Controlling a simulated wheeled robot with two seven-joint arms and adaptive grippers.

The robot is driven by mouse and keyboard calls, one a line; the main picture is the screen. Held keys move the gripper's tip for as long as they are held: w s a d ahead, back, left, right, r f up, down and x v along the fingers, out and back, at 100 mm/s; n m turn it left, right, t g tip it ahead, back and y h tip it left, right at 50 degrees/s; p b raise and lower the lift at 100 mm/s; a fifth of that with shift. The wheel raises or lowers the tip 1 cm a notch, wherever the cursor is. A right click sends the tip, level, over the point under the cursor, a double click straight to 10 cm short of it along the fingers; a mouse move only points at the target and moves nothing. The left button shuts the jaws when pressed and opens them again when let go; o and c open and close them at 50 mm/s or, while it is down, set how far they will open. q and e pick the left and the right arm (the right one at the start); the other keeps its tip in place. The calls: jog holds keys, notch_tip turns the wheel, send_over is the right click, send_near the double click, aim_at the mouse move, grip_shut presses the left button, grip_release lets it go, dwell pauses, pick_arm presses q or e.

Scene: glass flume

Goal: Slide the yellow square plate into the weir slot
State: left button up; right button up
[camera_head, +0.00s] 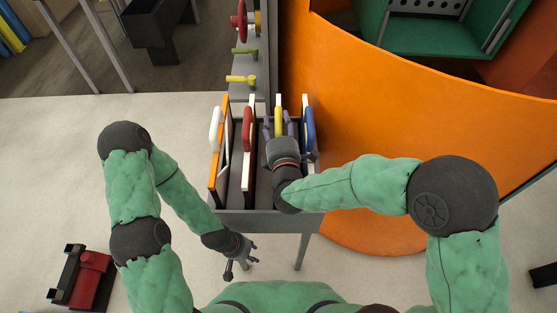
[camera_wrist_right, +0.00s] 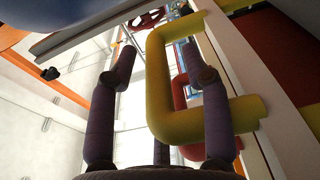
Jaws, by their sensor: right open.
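The yellow handle (camera_head: 278,122) belongs to a white-edged plate standing upright in the grey rack (camera_head: 262,222). The plate's face is mostly hidden, so I cannot tell its shape. My right gripper (camera_head: 291,128) is over the rack at this handle. In the right wrist view the yellow handle (camera_wrist_right: 160,85) is a squared loop close in front of the open purple fingers (camera_wrist_right: 160,75). One finger is on each side of the loop's long bar; contact is unclear. My left gripper (camera_head: 242,267) is open and empty, low in front of the rack. I cannot make out the weir slot.
The rack also holds plates with a white handle (camera_head: 216,128), a red handle (camera_head: 247,130) and a blue handle (camera_head: 310,127), close beside the yellow one. A large orange curved surface (camera_head: 400,130) fills the right. Yellow-green valves (camera_head: 241,79) and a red wheel (camera_head: 241,20) are beyond the rack.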

grip_shut()
jog(key=shift+r, duration=0.15)
